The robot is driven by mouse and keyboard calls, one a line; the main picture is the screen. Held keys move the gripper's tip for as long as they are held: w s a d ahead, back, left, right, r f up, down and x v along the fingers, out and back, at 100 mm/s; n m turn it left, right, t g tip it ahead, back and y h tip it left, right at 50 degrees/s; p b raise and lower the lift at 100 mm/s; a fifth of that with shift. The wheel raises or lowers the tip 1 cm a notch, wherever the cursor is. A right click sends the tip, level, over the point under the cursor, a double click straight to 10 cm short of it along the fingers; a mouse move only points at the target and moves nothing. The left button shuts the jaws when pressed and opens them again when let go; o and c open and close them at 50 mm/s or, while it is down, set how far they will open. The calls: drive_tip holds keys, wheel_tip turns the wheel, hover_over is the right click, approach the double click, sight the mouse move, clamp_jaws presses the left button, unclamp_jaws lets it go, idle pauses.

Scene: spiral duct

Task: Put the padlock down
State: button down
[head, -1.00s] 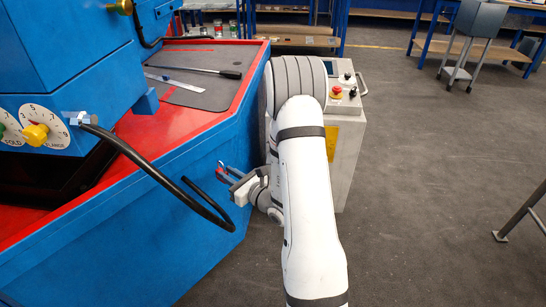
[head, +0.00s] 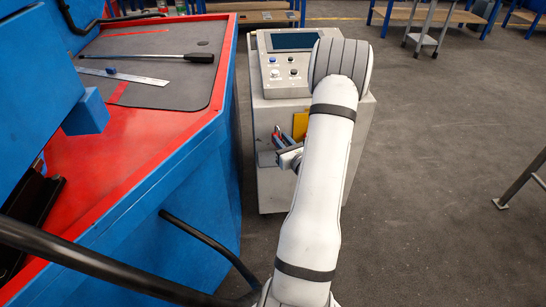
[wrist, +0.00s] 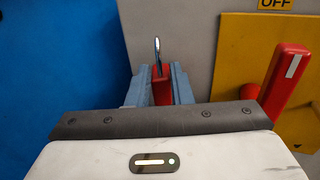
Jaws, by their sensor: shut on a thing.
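The padlock (wrist: 162,90) has a red body and a bright metal shackle that points away from my wrist. In the wrist view my gripper (wrist: 160,76) has its two blue-grey fingers closed on the red body, one on each side. In the head view my gripper (head: 279,138) is in front of the grey control cabinet, left of my arm. The padlock is only a small red patch there, and my arm hides part of the cabinet.
The grey cabinet (head: 270,185) has a screen and buttons on top. Its yellow plate (wrist: 235,75) carries an OFF label and a red lever (wrist: 285,82). A blue and red workbench (head: 190,165) stands at left, with a black cable in front.

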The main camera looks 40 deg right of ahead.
drive_tip(key=f, duration=0.3)
drive_tip(key=shift+w+a+b, duration=0.15)
drive_tip(key=shift+w+b, duration=0.1)
drive_tip(key=shift+b, duration=0.1)
drive_tip(key=shift+a+f+b, duration=0.1)
drive_tip(key=shift+f+b, duration=0.4)
drive_tip(key=shift+f, duration=1)
drive_tip(key=shift+f, duration=0.2)
drive_tip(key=c, duration=1.3)
unclamp_jaws()
drive_tip(key=shift+r, duration=0.15)
